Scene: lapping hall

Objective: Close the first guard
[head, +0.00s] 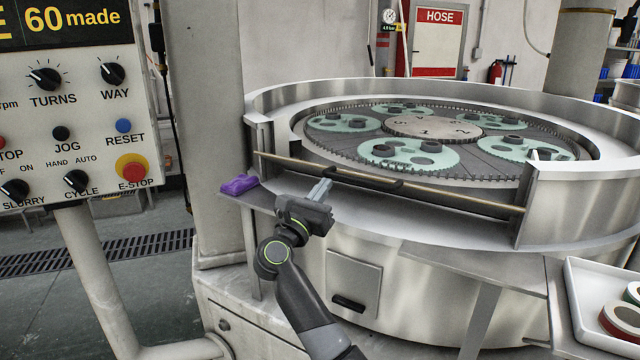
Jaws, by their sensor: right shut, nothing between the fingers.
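The guard rail (455,194) is a long brass-coloured bar across the front opening of the round steel machine wall. Its black handle (370,181) sits on the bar, left of the middle. I cannot tell whether a clear panel belongs to it. My right gripper (321,188) is shut and empty, just left of and a little below the handle in the picture. It appears apart from the handle, though the depth gap is hard to judge. My left gripper is not in view.
A purple object (239,184) lies on the ledge left of my gripper. Toothed green carriers (415,153) sit on the plate behind the bar. A control panel (75,110) stands at left. A white tray (590,300) with rolls is at lower right.

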